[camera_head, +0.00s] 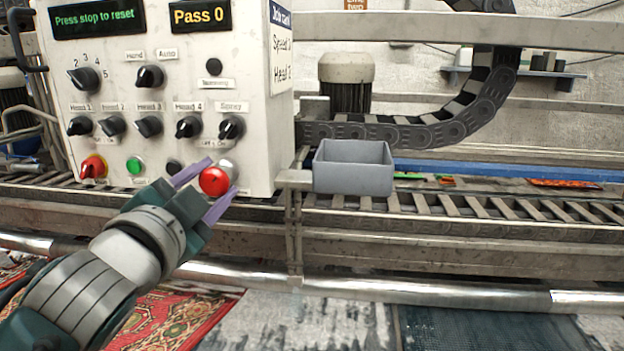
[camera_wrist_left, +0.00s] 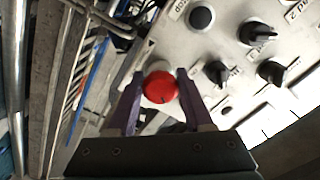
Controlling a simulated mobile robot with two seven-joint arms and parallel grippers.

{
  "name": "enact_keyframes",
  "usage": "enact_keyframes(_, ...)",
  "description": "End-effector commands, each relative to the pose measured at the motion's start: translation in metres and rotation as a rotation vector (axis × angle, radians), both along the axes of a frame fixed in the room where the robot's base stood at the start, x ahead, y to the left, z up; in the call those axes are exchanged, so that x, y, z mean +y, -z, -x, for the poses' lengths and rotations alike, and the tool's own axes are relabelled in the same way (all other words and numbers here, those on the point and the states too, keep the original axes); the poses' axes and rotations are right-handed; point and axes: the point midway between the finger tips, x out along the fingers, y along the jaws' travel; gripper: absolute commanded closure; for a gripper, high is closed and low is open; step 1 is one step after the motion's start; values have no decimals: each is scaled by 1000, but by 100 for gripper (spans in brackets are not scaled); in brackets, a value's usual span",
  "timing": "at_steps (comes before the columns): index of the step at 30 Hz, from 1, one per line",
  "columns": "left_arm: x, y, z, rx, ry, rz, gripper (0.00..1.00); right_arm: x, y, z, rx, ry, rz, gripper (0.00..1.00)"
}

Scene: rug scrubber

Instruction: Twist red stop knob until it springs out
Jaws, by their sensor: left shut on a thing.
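The red stop knob (camera_head: 213,181) is a round mushroom button at the lower right of the control panel. My left gripper (camera_head: 207,184) reaches up to it, with one purple finger on either side. In the left wrist view the red knob (camera_wrist_left: 160,87) sits between the two fingertips of the gripper (camera_wrist_left: 160,90), and the jaws are shut on it. A display on the panel (camera_head: 250,120) reads "Press stop to reset" and another reads "Pass 0". My right gripper is not in view.
Several black selector knobs and a green button (camera_head: 135,165) are on the panel near the stop knob. A red rotary switch (camera_head: 93,167) is at the lower left. A grey open bin (camera_head: 352,167) is mounted right of the panel. A metal rail (camera_head: 420,293) runs below.

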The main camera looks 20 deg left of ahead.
Motion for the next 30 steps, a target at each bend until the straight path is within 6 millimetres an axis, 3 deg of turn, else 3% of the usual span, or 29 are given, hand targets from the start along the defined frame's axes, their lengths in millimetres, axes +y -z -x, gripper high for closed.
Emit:
enact_keyframes(16,0,0,0,8,0,-28,100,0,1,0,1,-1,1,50)
enact_keyframes(17,0,0,0,8,0,-27,47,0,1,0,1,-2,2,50)
enact_keyframes(24,0,0,0,8,0,-27,20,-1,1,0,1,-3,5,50)
enact_keyframes(30,0,0,0,7,-1,-26,19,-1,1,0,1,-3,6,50)
